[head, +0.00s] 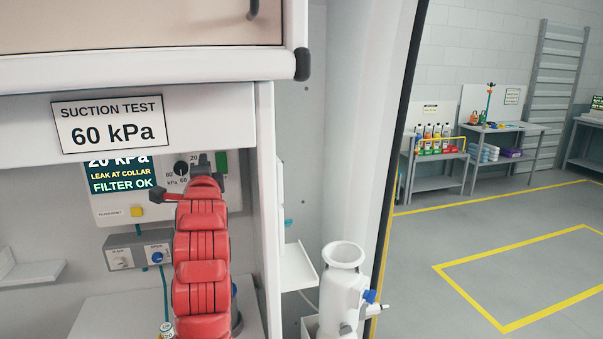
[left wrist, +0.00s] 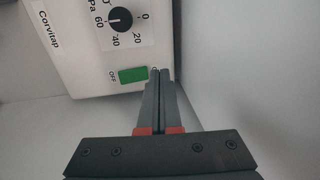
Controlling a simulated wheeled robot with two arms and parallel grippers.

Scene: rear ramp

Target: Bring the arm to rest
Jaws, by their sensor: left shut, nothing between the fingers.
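My left arm (head: 203,255), red and segmented, reaches up in front of the suction unit (head: 105,200). My left gripper (head: 204,160) is shut and empty near the unit's face, between the black dial (head: 181,168) and the green switch (head: 222,160). In the left wrist view the two closed fingers (left wrist: 161,76) lie side by side, their tips near the lower corner of the unit by the green switch (left wrist: 132,75) marked OFF. The dial (left wrist: 120,19) shows above it. I cannot tell if the fingertips touch the unit. My right gripper is not in view.
A sign (head: 112,122) reads "SUCTION TEST 60 kPa". The unit's screen (head: 122,174) reads 20 kPa, leak at collar, filter OK. A white canister (head: 342,285) stands right of the wall panel. Beyond the doorway lies open floor (head: 480,240) with yellow lines and workbenches.

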